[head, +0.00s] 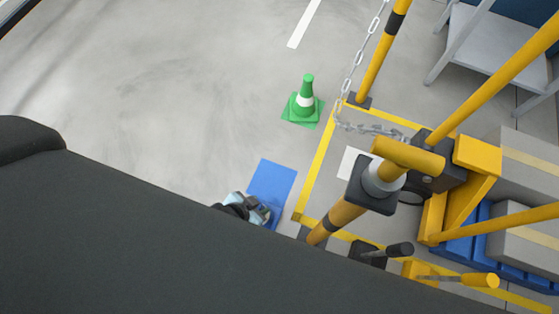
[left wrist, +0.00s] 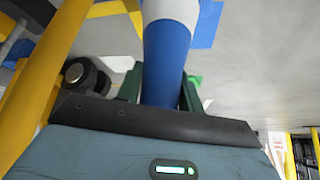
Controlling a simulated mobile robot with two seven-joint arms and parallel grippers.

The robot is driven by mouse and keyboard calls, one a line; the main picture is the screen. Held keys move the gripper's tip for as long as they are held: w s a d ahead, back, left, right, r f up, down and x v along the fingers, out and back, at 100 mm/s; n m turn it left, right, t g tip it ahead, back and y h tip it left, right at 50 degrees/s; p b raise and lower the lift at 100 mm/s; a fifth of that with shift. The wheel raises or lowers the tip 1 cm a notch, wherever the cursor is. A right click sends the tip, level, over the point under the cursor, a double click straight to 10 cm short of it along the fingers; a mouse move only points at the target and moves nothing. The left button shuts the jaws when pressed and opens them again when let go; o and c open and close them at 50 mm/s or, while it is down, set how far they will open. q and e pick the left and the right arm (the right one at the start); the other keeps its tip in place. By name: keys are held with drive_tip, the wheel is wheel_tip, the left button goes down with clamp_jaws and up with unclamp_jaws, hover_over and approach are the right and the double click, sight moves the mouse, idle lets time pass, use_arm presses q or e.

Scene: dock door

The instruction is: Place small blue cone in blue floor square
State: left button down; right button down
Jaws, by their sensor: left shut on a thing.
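The small blue cone (left wrist: 168,55), with a white band, is between the fingers of my left gripper (left wrist: 160,88) in the left wrist view. The gripper is shut on it. In the head view my left gripper (head: 262,212) is over the near end of the blue floor square (head: 272,180). The cone cannot be made out there. Part of the blue square also shows beside the cone in the left wrist view (left wrist: 207,24). Whether the cone touches the floor is not clear. My right gripper is not in view.
A green cone (head: 306,95) stands on a green floor square beyond the blue one. A yellow floor line (head: 318,165), a chain (head: 350,68) and yellow-black posts (head: 382,50) are to the right. A yellow machine (head: 470,165) stands further right. Open floor lies left.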

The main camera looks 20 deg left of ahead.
use_arm(q)
drive_tip(key=shift+w+d, duration=0.1)
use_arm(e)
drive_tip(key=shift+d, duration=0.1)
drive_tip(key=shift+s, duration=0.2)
